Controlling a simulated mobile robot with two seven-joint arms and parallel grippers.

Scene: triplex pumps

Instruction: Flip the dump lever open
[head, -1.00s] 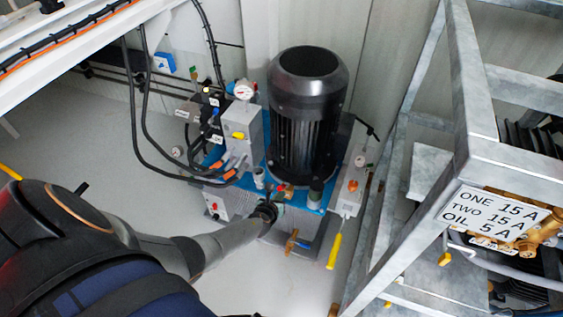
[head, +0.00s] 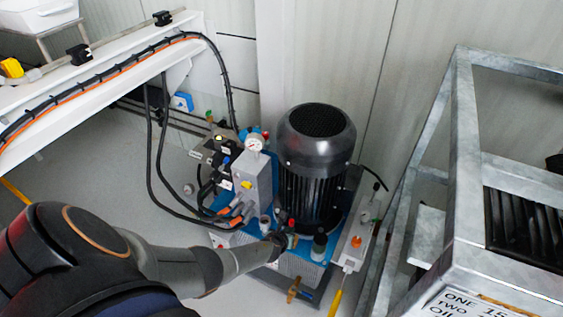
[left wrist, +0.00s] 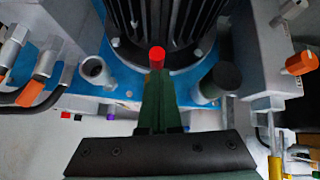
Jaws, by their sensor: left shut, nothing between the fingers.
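A hydraulic power unit with a black motor (head: 316,150) stands on a blue-topped tank (head: 303,255). I cannot tell for sure which part is the dump lever. A long yellow handle (head: 336,303) hangs at the right side, below a grey block (head: 352,243) with an orange knob (head: 357,241). My left gripper (head: 284,238) is shut and empty over the front of the tank top, left of the yellow handle. In the left wrist view its dark green fingers (left wrist: 157,92) meet just below a small red cap (left wrist: 158,54); contact is unclear. My right gripper is not in view.
A grey valve block with a gauge (head: 254,143) and black hoses stands left of the motor. A dark cylindrical cap (left wrist: 224,76) is close right of my fingers. A galvanised frame (head: 466,150) fills the right. Grey floor is clear at the left.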

